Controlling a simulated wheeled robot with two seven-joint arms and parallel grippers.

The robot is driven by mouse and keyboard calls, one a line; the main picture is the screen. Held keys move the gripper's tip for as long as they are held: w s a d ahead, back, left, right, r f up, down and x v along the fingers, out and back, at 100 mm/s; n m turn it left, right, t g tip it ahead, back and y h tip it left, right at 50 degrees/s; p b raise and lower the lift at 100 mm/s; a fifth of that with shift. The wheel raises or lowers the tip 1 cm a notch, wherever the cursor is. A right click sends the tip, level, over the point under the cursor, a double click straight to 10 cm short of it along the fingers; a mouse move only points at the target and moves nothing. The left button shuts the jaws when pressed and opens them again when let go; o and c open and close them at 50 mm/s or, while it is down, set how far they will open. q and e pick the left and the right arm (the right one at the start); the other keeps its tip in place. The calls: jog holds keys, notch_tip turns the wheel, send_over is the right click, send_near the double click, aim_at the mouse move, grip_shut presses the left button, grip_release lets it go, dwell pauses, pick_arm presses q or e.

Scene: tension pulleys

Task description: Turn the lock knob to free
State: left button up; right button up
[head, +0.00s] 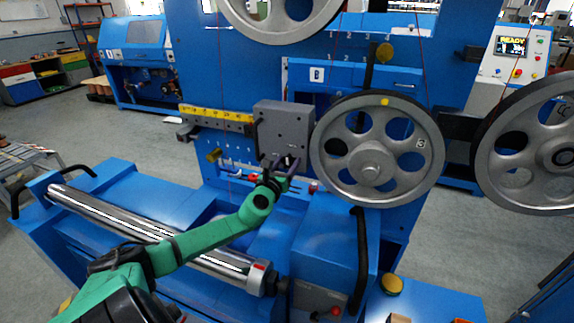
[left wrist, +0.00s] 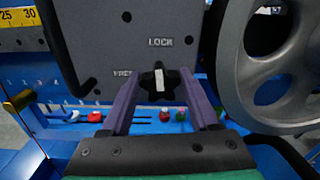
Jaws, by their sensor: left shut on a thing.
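The lock knob (left wrist: 160,82) is a black star-shaped knob with a white pointer mark, on the lower face of a grey box (left wrist: 120,35). The mark stands nearly upright, toward the word LOCK printed above it; the word FREE is printed to its left. In the head view the grey box (head: 284,128) sits on the blue machine frame. My left gripper (head: 279,172) reaches up to the knob from below. In the left wrist view its two purple fingers (left wrist: 162,92) are shut on the knob, one on each side. My right gripper is not in view.
A large grey spoked pulley (head: 371,169) stands close to the right of the box. A yellow scale (head: 217,114) runs off to its left. A black handle (head: 360,260) and a shiny roller (head: 150,238) lie lower down.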

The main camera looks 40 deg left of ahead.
pick_arm(q)
jog(key=n+b, duration=0.1)
jog(key=n, duration=0.2)
jog(key=shift+f+b, duration=0.15)
jog(key=shift+b, duration=0.2)
jog(key=n+b, duration=0.1)
jog(key=n, duration=0.4)
jog(key=shift+a, duration=0.2)
jog(key=n+b, duration=0.1)
jog(key=n, duration=0.7)
jog(key=shift+s+a+f+n, duration=0.1)
jog(key=shift+f+n, duration=0.05)
jog(key=shift+n, duration=0.15)
jog(key=o, duration=1.4)
jog(key=shift+f, duration=0.1)
